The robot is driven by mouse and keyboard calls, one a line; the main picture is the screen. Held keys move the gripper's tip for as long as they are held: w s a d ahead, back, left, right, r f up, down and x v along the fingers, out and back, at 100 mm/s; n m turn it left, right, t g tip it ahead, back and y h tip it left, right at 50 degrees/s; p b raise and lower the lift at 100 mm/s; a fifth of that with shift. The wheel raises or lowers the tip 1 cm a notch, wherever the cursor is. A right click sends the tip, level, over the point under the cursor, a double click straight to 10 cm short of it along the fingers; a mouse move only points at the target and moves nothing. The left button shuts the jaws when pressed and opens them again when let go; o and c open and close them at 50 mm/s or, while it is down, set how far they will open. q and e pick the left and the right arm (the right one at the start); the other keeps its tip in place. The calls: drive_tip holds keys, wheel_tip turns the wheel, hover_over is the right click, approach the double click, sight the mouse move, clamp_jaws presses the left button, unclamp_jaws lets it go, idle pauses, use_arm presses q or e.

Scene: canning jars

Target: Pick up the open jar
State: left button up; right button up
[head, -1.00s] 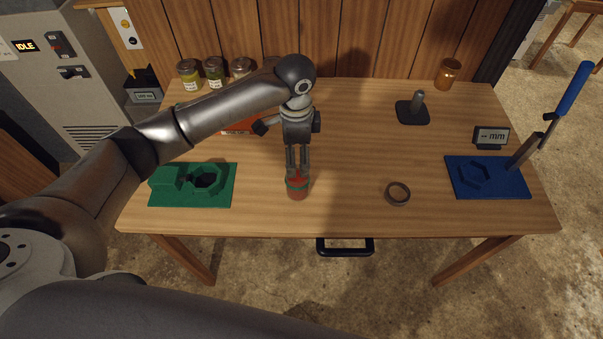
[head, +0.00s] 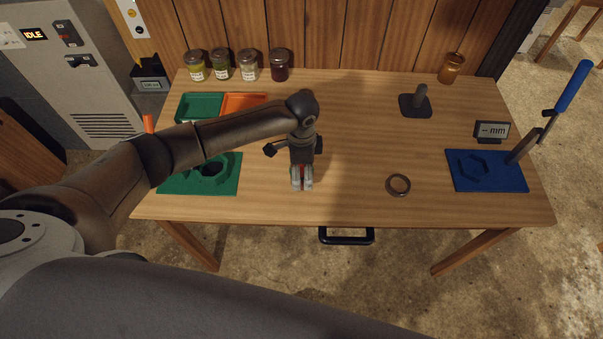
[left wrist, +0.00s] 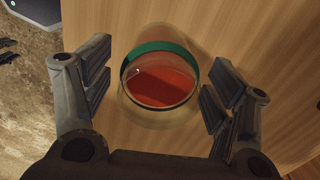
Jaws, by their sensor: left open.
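The open jar (left wrist: 158,88) is glass with a green band round its rim and red contents, seen from above in the left wrist view. It stands on the wooden table (head: 350,150) near the front edge. My left gripper (head: 302,186) points down over the jar, which it mostly hides in the head view. In the left wrist view its fingers (left wrist: 157,97) are open on either side of the jar, with gaps between them and the glass. My right gripper is not in view.
Several closed jars (head: 280,66) line the back left, with an amber cup (head: 452,68) at back right. A green fixture (head: 228,178) is left of my gripper. A grey ring (head: 398,184) and a blue lever fixture (head: 510,178) are right. Green (head: 186,108) and orange (head: 245,101) trays lie behind my arm.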

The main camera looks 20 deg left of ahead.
use_arm(q)
drive_tip(key=c, duration=1.4)
drive_tip(key=shift+r, duration=0.15)
